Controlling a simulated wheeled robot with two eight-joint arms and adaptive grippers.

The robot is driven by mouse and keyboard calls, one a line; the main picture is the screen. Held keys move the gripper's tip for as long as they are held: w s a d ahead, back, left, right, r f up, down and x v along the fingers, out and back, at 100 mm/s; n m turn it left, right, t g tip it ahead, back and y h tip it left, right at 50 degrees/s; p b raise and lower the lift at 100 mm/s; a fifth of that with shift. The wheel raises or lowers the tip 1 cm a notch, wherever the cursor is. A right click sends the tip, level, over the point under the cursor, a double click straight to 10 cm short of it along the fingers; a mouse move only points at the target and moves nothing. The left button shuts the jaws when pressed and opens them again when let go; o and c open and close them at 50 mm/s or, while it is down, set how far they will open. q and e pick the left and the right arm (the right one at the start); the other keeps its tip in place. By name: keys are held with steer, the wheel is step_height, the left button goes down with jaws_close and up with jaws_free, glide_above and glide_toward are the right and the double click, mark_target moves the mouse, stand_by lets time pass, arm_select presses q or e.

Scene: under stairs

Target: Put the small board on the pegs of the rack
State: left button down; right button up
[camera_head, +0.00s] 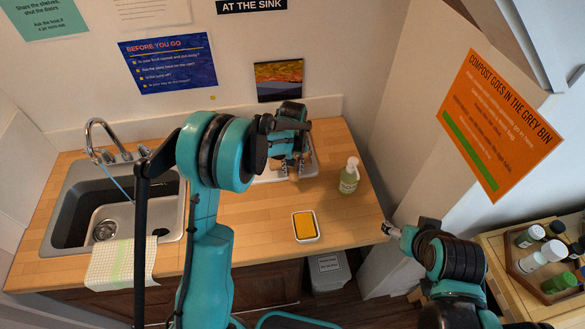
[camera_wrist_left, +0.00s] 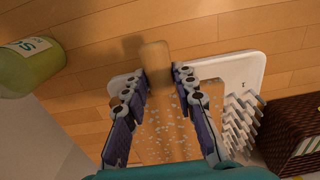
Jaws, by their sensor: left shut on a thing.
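My left gripper (camera_head: 292,168) is over the rack at the back of the counter. In the left wrist view, my left gripper (camera_wrist_left: 159,78) is shut on the small board (camera_wrist_left: 153,62), a light wooden piece whose narrow end sticks out between the fingertips. A speckled wooden surface shows between the fingers, nearer the camera. The white rack (camera_wrist_left: 240,70) lies beneath, its pegs (camera_wrist_left: 240,125) right of the fingers. In the head view the rack (camera_head: 309,169) is partly hidden by my gripper. I cannot tell whether the board touches the pegs. My right gripper (camera_head: 392,230) is beyond the counter's right edge.
A green soap bottle (camera_head: 349,178) stands right of the rack. A white dish with a yellow sponge (camera_head: 305,225) lies near the front edge. A sink (camera_head: 110,215) and a cloth (camera_head: 118,262) are at left. A dark woven box (camera_wrist_left: 296,135) stands beside the pegs.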

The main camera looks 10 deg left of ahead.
arm_select(q)
steer(key=c, duration=1.6)
jaws_free()
steer(key=shift+f, duration=0.2)
steer(key=shift+c, duration=0.2)
steer(key=o, duration=0.4)
steer(key=shift+o, duration=0.2)
steer(key=shift+r, duration=0.2)
steer(key=shift+r, duration=0.3)
step_height(320, 180, up, 11)
steer(key=p, duration=0.1)
steer(key=s+a+r+m+t, duration=0.2)
steer(key=s+r+t, duration=0.1)
steer(key=s+r, duration=0.75)
steer(key=s+a+f+m+t, duration=0.1)
steer(key=s+f+m+t, duration=0.1)
steer(key=s, duration=1.2)
steer(key=shift+f+m+t, duration=0.3)
steer(key=shift+f+t, duration=0.3)
steer(key=shift+t, duration=0.4)
